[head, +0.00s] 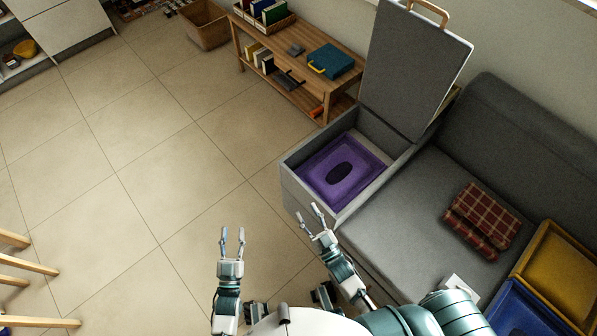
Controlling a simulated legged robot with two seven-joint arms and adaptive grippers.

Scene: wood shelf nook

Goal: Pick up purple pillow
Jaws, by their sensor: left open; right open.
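The purple pillow (365,184) is square with a dark oval in its middle. It lies flat inside the open storage box (291,187) at the end of the grey sofa. My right gripper (318,217) is open and empty, just in front of the box's near corner and apart from the pillow. My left gripper (232,238) is open and empty over the floor, further left of the box. Nothing covers the pillow's top.
The box's grey lid (414,70) stands raised behind it. A red plaid blanket (482,220) lies on the sofa seat (400,222), with yellow (562,270) and blue (515,312) trays to the right. A wooden shelf bench (295,55) stands behind. The floor at left is mostly clear.

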